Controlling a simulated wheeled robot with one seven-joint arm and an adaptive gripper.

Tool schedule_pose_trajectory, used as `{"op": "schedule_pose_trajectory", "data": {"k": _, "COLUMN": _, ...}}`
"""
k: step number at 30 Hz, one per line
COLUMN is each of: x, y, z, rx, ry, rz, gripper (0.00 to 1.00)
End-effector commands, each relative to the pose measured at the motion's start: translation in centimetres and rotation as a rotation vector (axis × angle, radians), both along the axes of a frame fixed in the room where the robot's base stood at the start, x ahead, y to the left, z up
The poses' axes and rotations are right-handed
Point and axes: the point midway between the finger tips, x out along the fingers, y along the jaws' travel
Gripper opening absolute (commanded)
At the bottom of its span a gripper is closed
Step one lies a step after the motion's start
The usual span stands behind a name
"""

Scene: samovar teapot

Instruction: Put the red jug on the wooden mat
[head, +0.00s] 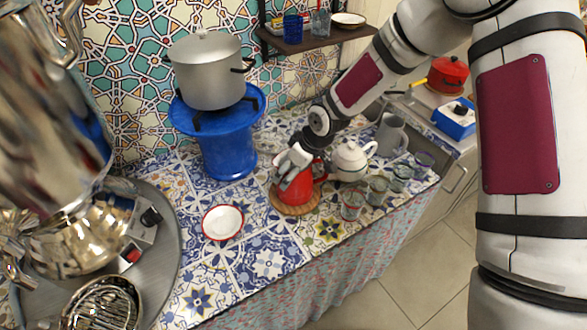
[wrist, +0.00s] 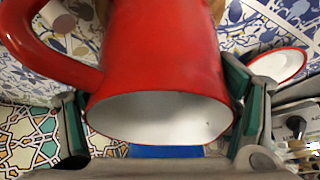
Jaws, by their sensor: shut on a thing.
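The red jug (head: 299,192) stands upright over the round wooden mat (head: 312,207) on the tiled counter. Its base appears to be on the mat, but I cannot tell for certain that it touches. My gripper (head: 288,174) comes down from above and is shut on the jug's upper body. In the wrist view the jug (wrist: 160,50) fills the middle between the two fingers, its white open mouth facing the camera and its handle at the left. The gripper hides part of the jug in the head view.
A white teapot (head: 350,160) stands close right of the jug, with glasses (head: 352,205) in front and a grey pitcher (head: 390,135) behind. A red-rimmed white bowl (head: 223,222) lies to the left. A blue stand (head: 228,145) holds a pot (head: 208,75).

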Motion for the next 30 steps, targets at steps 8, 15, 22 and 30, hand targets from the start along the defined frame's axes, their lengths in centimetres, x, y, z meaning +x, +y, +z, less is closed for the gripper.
{"op": "schedule_pose_trajectory", "data": {"k": 8, "x": 0.0, "y": 0.0, "z": -0.3, "rx": -0.001, "ry": 0.001, "rz": -0.001, "gripper": 0.88}}
{"op": "schedule_pose_trajectory", "data": {"k": 15, "x": 0.0, "y": 0.0, "z": -0.2, "rx": 0.0, "ry": 0.0, "rz": -0.001, "gripper": 1.0}}
{"op": "schedule_pose_trajectory", "data": {"k": 22, "x": 0.0, "y": 0.0, "z": 0.1, "rx": 0.0, "ry": 0.0, "rz": -0.001, "gripper": 1.0}}
{"op": "schedule_pose_trajectory", "data": {"k": 30, "x": -0.7, "y": -1.4, "z": 3.8, "rx": 0.0, "ry": -0.003, "rz": -0.005, "gripper": 1.0}}
